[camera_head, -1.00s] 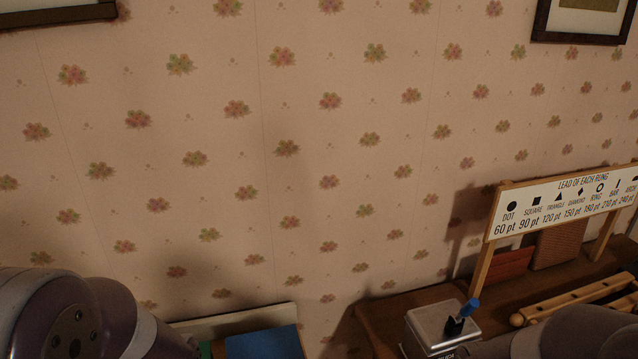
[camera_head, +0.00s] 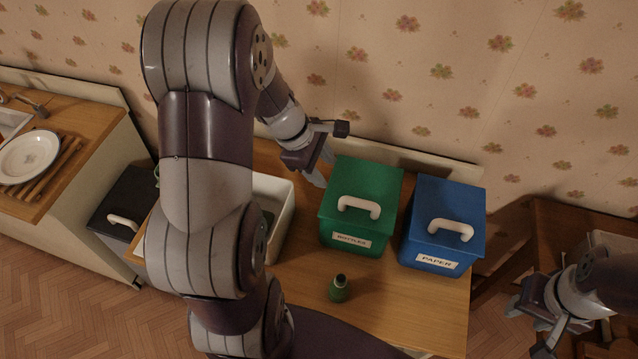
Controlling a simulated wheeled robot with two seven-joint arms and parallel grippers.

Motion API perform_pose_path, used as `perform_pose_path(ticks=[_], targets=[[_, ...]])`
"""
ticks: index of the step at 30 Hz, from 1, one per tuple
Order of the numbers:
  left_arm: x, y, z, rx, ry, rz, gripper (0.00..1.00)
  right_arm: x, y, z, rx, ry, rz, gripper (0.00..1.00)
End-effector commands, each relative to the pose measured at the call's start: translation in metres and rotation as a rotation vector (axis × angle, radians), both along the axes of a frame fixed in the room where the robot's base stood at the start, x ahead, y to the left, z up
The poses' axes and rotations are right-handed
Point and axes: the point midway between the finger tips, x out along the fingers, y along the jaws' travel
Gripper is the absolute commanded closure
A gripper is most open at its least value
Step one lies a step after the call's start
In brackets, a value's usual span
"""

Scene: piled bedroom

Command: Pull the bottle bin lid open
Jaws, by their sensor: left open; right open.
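The bottle bin (camera_head: 347,240) is a green box labelled "BOTTLES" on the wooden table. Its green lid (camera_head: 366,184) is down and carries a cream handle (camera_head: 359,206) near the front edge. My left gripper (camera_head: 322,174) is open and empty, just off the bin's back left corner; I cannot tell whether it touches the bin. My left arm covers much of the picture's left half. My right gripper (camera_head: 527,326) is open at the lower right, away from the bin.
A blue bin (camera_head: 432,256) labelled "PAPER" stands right of the green bin. A small green bottle (camera_head: 339,289) stands in front. A white tub (camera_head: 283,213) is at left, partly behind my arm. A black bin (camera_head: 128,200) and a counter with a plate (camera_head: 29,157) are further left.

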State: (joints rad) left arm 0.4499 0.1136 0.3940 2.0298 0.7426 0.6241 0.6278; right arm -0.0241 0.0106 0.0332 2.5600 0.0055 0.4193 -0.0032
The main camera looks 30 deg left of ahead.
Motion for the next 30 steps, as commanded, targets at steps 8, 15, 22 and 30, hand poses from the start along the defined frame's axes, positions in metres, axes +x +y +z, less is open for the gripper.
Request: perform_pose_path(ticks=[8,15,22,30], targets=[[0.008,-0.015,-0.024,-0.046,0.033,0.085,0.52,0.000,0.000,-0.003,0.000,0.001,-0.001,0.57],[0.025,-0.036,-0.081,-0.044,0.031,0.081,0.52,0.000,0.000,-0.009,0.000,0.000,-0.001,0.57],[0.034,-0.047,-0.110,-0.042,0.029,0.081,0.52,0.000,-0.001,-0.012,0.000,0.000,-0.001,0.57],[0.035,-0.048,-0.113,-0.042,0.027,0.082,0.52,0.000,-0.001,-0.012,0.000,0.000,-0.001,0.57]])
